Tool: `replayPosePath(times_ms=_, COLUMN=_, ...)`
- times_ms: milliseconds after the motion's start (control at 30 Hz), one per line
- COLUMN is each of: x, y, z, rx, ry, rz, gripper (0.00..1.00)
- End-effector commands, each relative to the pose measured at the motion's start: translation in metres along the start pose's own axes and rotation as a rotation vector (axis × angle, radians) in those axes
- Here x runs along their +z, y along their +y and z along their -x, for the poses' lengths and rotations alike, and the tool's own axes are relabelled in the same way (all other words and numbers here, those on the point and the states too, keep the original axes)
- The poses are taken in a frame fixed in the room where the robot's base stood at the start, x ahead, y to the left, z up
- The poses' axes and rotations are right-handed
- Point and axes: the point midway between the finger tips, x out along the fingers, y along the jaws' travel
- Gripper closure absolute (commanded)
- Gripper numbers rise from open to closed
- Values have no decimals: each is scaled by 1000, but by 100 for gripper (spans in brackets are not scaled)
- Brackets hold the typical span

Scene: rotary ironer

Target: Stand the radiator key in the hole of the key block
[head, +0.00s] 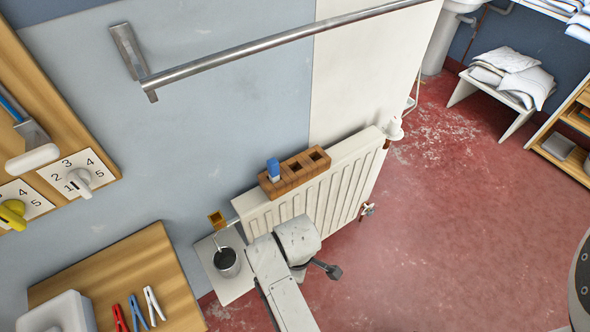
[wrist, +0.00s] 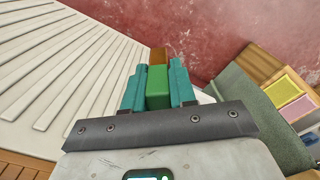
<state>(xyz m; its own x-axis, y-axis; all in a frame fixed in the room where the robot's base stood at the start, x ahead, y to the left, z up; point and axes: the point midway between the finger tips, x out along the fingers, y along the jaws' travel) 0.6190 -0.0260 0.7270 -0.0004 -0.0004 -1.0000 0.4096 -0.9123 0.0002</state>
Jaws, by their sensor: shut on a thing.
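The key block (head: 301,175) is a brown block with square holes, lying along the top of the white radiator (head: 310,186). A blue upright piece (head: 273,169) stands at its left end; the holes to the right of it look empty. In the wrist view my gripper (wrist: 159,82) has teal fingers closed on a green piece with an orange-brown far end, which I take for the radiator key (wrist: 157,78). The key's far tip points toward the red floor. The fingers and key are hidden in the head view, where my pale arm is in front of the radiator.
A metal rail (head: 270,47) crosses above the block along the wall. A grey cup (head: 227,262) on a small shelf and a brass-coloured square fitting (head: 217,219) are left of the radiator. Clothes pegs (head: 136,310) lie on a wooden surface. Red floor is open at right.

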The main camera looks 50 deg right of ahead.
Motion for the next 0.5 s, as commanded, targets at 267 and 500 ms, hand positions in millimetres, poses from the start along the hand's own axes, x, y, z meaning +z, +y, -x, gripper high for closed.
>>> replayPosePath(times_ms=267, x=74, y=58, z=42, rx=13, ry=0, rz=398, gripper=100)
replayPosePath(times_ms=500, x=80, y=104, z=92, rx=10, ry=3, rz=675, gripper=100)
